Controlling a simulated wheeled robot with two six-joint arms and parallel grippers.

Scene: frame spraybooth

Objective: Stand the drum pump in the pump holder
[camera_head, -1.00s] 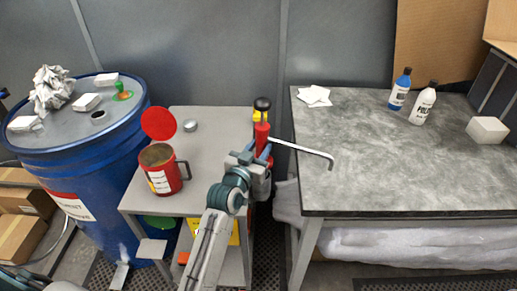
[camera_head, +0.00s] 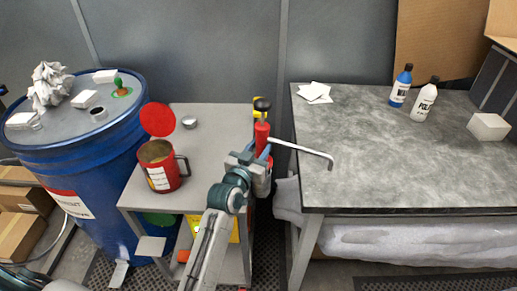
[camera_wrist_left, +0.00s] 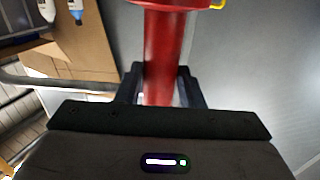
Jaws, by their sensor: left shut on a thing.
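The drum pump (camera_head: 262,134) has a red body, a black knob on top and a thin grey spout reaching right and bending down at its end. It stands about upright beside the right edge of the small grey table. My left gripper (camera_head: 262,157) is shut on its red body. In the left wrist view the red pump (camera_wrist_left: 160,50) runs between the fingers of my left gripper (camera_wrist_left: 160,82). The pump's lower end is hidden behind my gripper and arm. I cannot make out the pump holder; a yellow piece behind the pump's top is mostly hidden. My right gripper is out of view.
A red can (camera_head: 160,172) with its lid up and a small metal cup (camera_head: 190,122) stand on the small table (camera_head: 215,140). A blue drum (camera_head: 105,205) stands left. The grey worktable (camera_head: 350,160) at right holds two bottles, a white block and papers, with a clear middle.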

